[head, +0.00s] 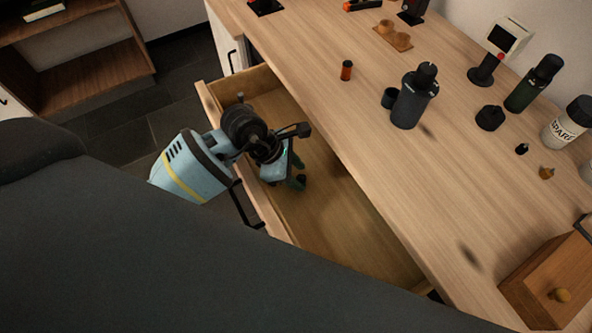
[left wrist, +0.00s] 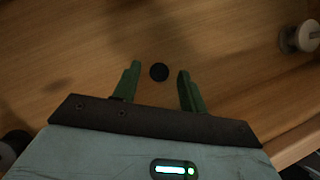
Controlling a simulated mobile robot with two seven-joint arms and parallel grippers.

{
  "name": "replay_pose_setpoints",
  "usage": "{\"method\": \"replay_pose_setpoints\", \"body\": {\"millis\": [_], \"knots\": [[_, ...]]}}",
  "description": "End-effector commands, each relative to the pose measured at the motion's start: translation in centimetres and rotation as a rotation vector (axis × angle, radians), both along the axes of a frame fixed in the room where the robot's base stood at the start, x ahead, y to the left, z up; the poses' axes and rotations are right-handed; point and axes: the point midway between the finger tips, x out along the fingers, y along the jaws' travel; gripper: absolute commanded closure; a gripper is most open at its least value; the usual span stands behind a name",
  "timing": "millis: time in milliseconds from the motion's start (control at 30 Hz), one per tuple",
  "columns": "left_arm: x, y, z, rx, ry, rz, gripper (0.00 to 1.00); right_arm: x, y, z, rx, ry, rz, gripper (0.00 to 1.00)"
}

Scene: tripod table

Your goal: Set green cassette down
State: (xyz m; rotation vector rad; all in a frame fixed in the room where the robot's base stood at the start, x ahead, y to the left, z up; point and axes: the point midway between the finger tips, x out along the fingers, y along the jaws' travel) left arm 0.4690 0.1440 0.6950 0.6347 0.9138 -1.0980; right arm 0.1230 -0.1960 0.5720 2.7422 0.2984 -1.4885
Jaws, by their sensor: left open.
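My left gripper (head: 299,172) is low inside the open drawer (head: 335,222), with its green fingers pointing down. In the left wrist view the two fingers (left wrist: 157,88) are spread apart, with clear gaps on both sides of a small dark round disc (left wrist: 159,72). The disc looks like the end cap of a small upright cylinder, which may be the green cassette; no green side of it shows. In the head view I cannot make out the cassette beside the gripper. My right gripper is out of view.
The wooden counter (head: 420,190) lies right of the drawer. On it are an orange cassette (head: 346,70), a dark grey bottle (head: 411,100), a dark green bottle (head: 534,84) and a wooden box (head: 550,275). The drawer's near wall (head: 272,222) stands close to my left arm.

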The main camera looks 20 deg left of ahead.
Motion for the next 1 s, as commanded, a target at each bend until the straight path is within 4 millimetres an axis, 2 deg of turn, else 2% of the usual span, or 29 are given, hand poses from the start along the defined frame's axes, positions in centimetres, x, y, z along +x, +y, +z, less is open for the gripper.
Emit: {"method": "replay_pose_setpoints", "body": {"millis": [167,500,700,1000], "knots": [[-0.1,0.5,1.2,0.001,-0.003,-0.001,0.57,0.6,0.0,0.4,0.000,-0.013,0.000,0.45],[-1.2,3.6,6.9,0.003,-0.004,-0.001,0.57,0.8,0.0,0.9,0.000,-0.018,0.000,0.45],[-1.7,5.0,9.5,0.002,-0.002,0.000,0.57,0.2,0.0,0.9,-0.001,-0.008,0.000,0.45],[-2.1,5.6,10.7,0.001,0.001,0.000,0.57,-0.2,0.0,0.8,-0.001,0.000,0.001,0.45]]}}
